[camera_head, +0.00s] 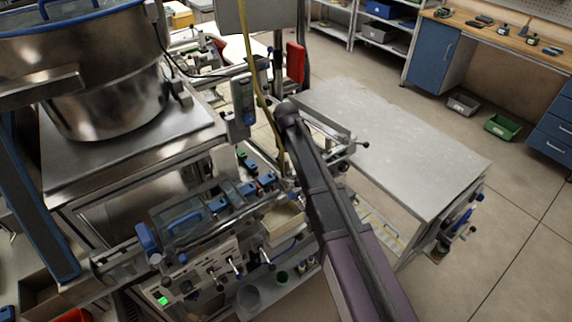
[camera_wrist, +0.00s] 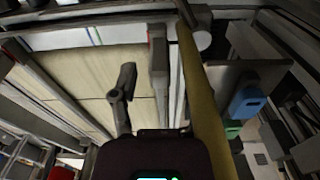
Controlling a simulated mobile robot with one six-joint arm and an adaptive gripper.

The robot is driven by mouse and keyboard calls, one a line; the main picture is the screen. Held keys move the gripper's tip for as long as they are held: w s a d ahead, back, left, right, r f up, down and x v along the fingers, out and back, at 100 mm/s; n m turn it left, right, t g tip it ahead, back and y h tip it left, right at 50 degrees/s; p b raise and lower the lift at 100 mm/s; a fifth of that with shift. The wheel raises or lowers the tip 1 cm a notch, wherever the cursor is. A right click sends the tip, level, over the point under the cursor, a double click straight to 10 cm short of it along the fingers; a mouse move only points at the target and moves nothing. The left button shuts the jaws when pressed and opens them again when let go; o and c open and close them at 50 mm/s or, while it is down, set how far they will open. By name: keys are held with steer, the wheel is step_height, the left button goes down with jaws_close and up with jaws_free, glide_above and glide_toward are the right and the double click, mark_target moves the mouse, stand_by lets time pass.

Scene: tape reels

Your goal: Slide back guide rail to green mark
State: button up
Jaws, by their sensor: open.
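In the wrist view my gripper (camera_wrist: 143,68) is open, with its two dark fingers apart over a pale tan surface (camera_wrist: 90,75) and nothing seen between them. A light rail-like bar (camera_wrist: 120,23) crosses the top of this view; I cannot tell for certain whether it is the back guide rail. Just below it, a white strip (camera_wrist: 62,39) carries small coloured lines, one seemingly green (camera_wrist: 97,35). A red piece sits close to the right finger. In the head view my arm hides the gripper and much of the rail area.
A yellow band (camera_wrist: 203,100) runs close along the gripper's right side, and it hangs above the machine in the head view (camera_head: 250,60). A blue block (camera_wrist: 246,102) lies further right. A grey table (camera_head: 400,145) with a bare top stands right of my arm. A large steel bowl (camera_head: 100,90) stands left.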

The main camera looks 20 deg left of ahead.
steer(key=shift+f, duration=0.25)
jaws_close()
